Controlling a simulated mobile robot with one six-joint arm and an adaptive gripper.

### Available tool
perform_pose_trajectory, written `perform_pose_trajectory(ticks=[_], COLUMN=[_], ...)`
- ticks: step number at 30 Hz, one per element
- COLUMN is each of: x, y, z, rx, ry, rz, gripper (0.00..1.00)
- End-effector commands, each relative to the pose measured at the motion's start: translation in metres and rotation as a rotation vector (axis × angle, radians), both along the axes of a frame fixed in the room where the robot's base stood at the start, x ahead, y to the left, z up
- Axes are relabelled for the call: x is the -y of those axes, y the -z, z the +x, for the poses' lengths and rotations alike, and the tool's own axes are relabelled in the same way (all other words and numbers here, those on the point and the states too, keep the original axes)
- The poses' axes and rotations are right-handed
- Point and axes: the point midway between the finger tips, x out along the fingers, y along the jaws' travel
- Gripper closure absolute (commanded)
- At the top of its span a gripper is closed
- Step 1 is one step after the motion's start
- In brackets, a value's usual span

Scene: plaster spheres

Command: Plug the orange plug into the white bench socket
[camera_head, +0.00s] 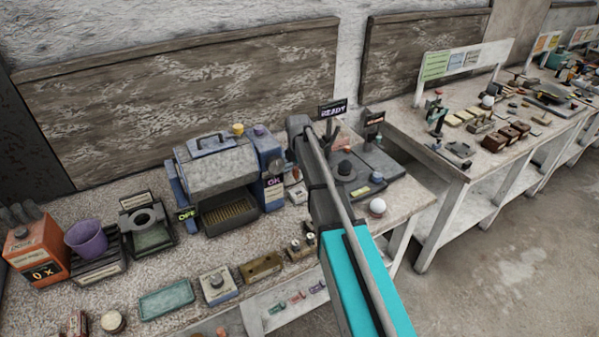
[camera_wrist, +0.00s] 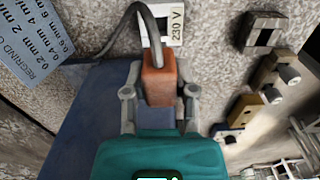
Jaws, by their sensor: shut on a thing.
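The orange plug (camera_wrist: 158,78) is between the two grey fingers of my gripper (camera_wrist: 160,92) in the wrist view. The gripper is shut on it. A grey cable (camera_wrist: 104,42) loops from the plug up and to the left. The white bench socket (camera_wrist: 172,28), marked 230 V, lies just beyond the plug's far end. The plug and cable cover part of it, and I cannot tell whether plug and socket touch. In the head view my arm hides the gripper and the plug.
A blue surface (camera_wrist: 75,115) lies close on the left in the wrist view, below a lettered sign (camera_wrist: 45,40). A dark-topped block (camera_wrist: 263,30) and small fittings are on the right. In the head view, a blue-grey machine (camera_head: 222,165) stands left of my arm.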

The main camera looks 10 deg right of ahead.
Motion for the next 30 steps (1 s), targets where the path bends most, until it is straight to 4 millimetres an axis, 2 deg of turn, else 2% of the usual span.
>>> perform_pose_trajectory(ticks=[9,14,30], x=[0.0,0.0,0.0], y=[0.0,0.006,0.04], z=[0.0,0.0,0.0], rx=[0.0,0.0,0.0], ry=[0.0,0.0,0.0], rz=[0.0,0.0,0.0], gripper=[1.0,1.0,1.0])
